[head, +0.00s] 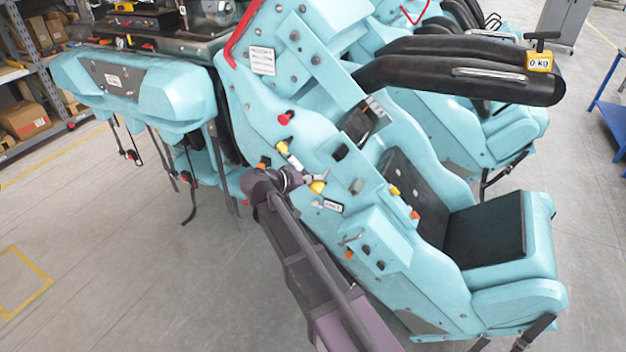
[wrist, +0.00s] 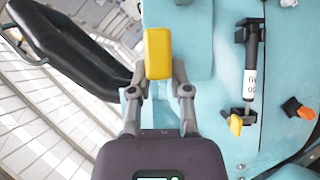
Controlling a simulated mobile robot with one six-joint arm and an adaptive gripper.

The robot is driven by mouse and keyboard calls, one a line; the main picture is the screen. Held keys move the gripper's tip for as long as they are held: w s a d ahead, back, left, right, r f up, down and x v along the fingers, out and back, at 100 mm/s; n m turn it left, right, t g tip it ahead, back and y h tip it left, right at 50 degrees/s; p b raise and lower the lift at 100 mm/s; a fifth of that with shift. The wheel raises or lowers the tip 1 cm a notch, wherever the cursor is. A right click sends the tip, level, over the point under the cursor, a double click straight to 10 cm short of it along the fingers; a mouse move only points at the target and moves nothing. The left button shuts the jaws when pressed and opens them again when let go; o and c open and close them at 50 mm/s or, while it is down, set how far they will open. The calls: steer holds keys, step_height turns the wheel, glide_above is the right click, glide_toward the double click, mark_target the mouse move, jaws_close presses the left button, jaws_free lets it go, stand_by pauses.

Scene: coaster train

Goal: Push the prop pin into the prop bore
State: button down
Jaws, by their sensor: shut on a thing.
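My gripper (wrist: 158,88) is shut on a yellow block-shaped grip in the wrist view, which I take to be the head of the prop pin (wrist: 158,52). The fingers close on its lower part, and its shank is hidden. In the head view my gripper (head: 314,181) is at the side panel of the turquoise coaster car (head: 290,120), with the yellow piece (head: 318,188) at its fingertips. I cannot make out the prop bore, nor tell whether the pin is in it.
In the wrist view a dark strut (wrist: 252,55) with a white label and an orange-black knob (wrist: 299,108) lie right of my gripper. A black padded part (wrist: 75,50) is at the left. A black restraint arm (head: 450,82) overhangs the seat. Open floor lies lower left.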

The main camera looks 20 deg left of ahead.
steer(key=shift+a+r, duration=0.1)
steer(key=shift+w+d, duration=0.15)
steer(key=shift+w, duration=1.3)
steer(key=shift+w+d, duration=0.1)
steer(key=shift+w, duration=1.3)
steer(key=shift+w+d, duration=0.15)
steer(key=shift+w, duration=1.4)
steer(key=shift+w+d, duration=0.15)
steer(key=shift+w, duration=1.35)
stand_by(0.5)
steer(key=shift+c, duration=2.4)
jaws_free()
steer(key=shift+s, duration=0.2)
steer(key=shift+s+a, duration=0.15)
steer(key=shift+s, duration=1.75)
steer(key=shift+s+a, duration=0.15)
steer(key=shift+s, duration=1.75)
steer(key=shift+s+a, duration=0.15)
steer(key=shift+s, duration=1.75)
